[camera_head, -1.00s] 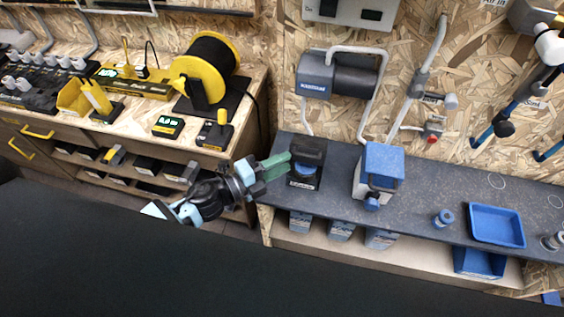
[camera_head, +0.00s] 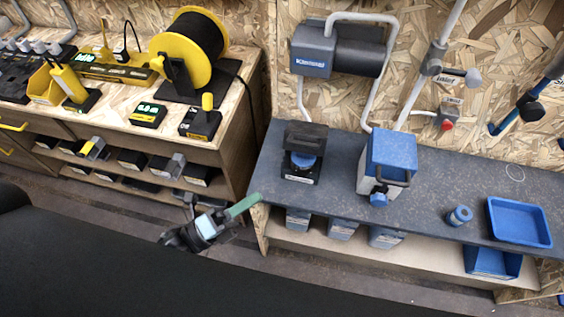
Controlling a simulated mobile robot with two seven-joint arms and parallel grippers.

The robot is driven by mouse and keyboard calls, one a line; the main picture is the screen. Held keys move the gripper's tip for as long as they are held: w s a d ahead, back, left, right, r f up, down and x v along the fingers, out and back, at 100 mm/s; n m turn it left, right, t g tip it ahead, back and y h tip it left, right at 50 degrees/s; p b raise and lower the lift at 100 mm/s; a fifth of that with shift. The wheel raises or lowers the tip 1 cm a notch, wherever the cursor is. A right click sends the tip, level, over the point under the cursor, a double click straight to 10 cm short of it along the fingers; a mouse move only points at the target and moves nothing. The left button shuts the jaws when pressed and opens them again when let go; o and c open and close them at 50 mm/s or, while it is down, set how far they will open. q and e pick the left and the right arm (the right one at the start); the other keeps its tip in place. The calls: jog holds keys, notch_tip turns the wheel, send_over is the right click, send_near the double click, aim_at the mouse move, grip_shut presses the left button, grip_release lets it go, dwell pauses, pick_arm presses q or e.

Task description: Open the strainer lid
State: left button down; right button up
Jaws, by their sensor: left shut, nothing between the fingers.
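A black box-shaped unit (camera_head: 286,172) stands at the left end of the dark blue bench, with a label on its front too small to read. I take it for the strainer. A dark lid-like flap (camera_head: 306,136) shows raised at its back, above a round blue part (camera_head: 303,160); its exact angle is hard to tell. My left gripper (camera_head: 246,205), with green fingers, is shut and empty. It is off the bench's front left corner, lower than the unit and apart from it. My right gripper is not in view.
On the bench (camera_head: 340,160) stand a blue-topped box (camera_head: 392,150) with a handle, a small blue cylinder (camera_head: 460,215) and a blue tray (camera_head: 520,222). A motor-like pump (camera_head: 350,50) hangs behind. A wooden workbench (camera_head: 225,150) with a yellow reel (camera_head: 190,50) is at left.

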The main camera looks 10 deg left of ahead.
aim_at(306, 139)
pick_arm(q)
jog(key=w+a+p+x, duration=0.1)
jog(key=x, duration=0.5)
jog(key=w+a+p+x, duration=0.1)
jog(key=x, duration=0.5)
jog(key=shift+w+d+r+p, duration=0.2)
jog(key=shift+d+r+p, duration=0.15)
jog(key=shift+r, duration=0.1)
jog(key=shift+a, duration=0.1)
